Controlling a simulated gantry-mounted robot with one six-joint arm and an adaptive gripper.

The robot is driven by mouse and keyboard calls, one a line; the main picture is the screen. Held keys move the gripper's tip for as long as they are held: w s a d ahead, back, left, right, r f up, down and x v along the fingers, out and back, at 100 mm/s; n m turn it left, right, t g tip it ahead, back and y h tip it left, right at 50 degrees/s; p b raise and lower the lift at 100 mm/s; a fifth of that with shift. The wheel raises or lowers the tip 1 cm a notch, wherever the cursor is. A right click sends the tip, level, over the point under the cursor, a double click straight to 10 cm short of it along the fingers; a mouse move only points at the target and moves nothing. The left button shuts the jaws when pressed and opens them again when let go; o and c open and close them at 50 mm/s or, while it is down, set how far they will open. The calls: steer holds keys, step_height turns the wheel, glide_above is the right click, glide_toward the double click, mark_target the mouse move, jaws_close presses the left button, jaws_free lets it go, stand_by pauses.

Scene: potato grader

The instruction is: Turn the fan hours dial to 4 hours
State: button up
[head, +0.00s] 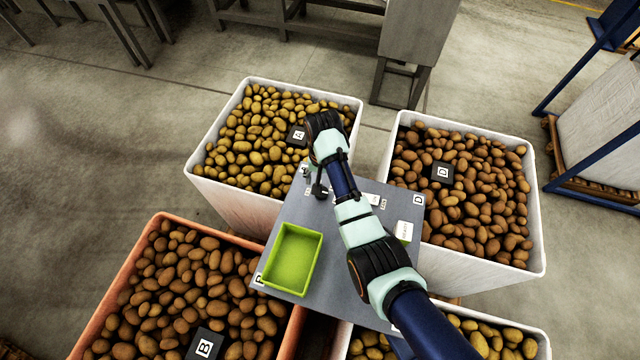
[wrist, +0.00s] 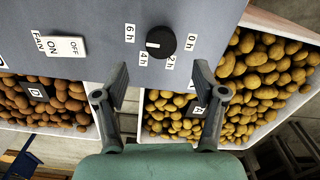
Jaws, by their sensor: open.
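The fan hours dial (wrist: 161,41) is a round black knob on a grey panel in the wrist view. Labels 0h, 2h, 4h and 6h stand around it. Its white mark points left, seemingly between 4h and 6h. My gripper (wrist: 160,82) is open and empty, its two fingers apart on either side below the dial, touching nothing that I can see. In the head view my gripper (head: 317,182) is over the panel's upper left edge; the dial cannot be made out there.
A FAN ON/OFF switch (wrist: 65,46) sits left of the dial. A green tray (head: 291,259) lies on the grey panel top (head: 335,275). Potato-filled crates surround it, including a white one (head: 225,190) upper left and an orange one (head: 110,290) lower left.

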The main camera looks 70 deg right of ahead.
step_height(320, 180, down, 7)
steer(key=shift+r+b, duration=0.15)
steer(key=shift+b, duration=0.5)
steer(key=c, duration=1.1)
steer(key=shift+c, duration=0.2)
